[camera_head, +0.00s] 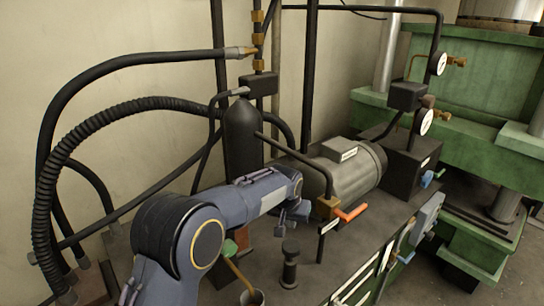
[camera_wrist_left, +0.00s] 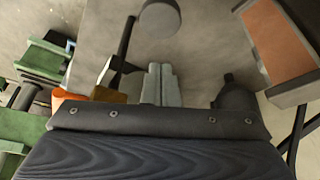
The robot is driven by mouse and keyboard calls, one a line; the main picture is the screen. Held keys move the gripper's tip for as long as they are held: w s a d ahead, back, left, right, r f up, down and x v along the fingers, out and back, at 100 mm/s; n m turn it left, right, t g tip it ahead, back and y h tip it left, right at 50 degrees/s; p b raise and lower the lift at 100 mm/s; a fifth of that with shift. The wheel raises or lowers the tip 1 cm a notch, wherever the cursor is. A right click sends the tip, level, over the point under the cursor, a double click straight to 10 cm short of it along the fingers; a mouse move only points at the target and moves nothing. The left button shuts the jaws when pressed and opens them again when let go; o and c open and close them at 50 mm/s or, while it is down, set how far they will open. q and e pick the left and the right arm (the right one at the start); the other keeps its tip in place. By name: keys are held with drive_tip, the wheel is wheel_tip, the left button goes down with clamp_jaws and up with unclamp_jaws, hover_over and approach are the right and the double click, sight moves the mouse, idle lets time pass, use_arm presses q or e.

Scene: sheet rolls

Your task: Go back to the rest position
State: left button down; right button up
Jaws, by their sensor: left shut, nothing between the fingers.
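My left arm comes in from the lower left of the head view and reaches over the bench. Its gripper (camera_head: 281,226) hangs at the arm's end, small and partly turned from view, above the bench top. In the left wrist view the two grey fingers of the left gripper (camera_wrist_left: 159,84) lie side by side, shut with nothing between them. My right gripper is in neither view.
A motor (camera_head: 350,167) and an orange-handled brass valve (camera_head: 330,207) stand close right of the left gripper. A short black post (camera_head: 290,265) stands below it. A black cylinder (camera_head: 242,140) and hoses (camera_head: 110,105) are behind. A green press (camera_head: 475,110) is at right.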

use_arm(q)
drive_tip(key=s+a+r+n+h, duration=0.1)
drive_tip(key=s+a+r+n, duration=0.1)
drive_tip(key=s+a+r, duration=0.5)
drive_tip(key=s+a+r+n+h, duration=0.1)
drive_tip(key=s+a+r, duration=0.2)
drive_tip(key=s+a, duration=0.8)
drive_tip(key=s+a+f, duration=0.1)
drive_tip(key=s+f, duration=0.1)
drive_tip(key=s, duration=0.9)
drive_tip(key=s+a+f+n+t, duration=0.1)
drive_tip(key=s+f, duration=0.1)
drive_tip(key=s, duration=0.9)
drive_tip(key=shift+f+n+h, duration=0.25)
drive_tip(key=shift+n+h, duration=0.05)
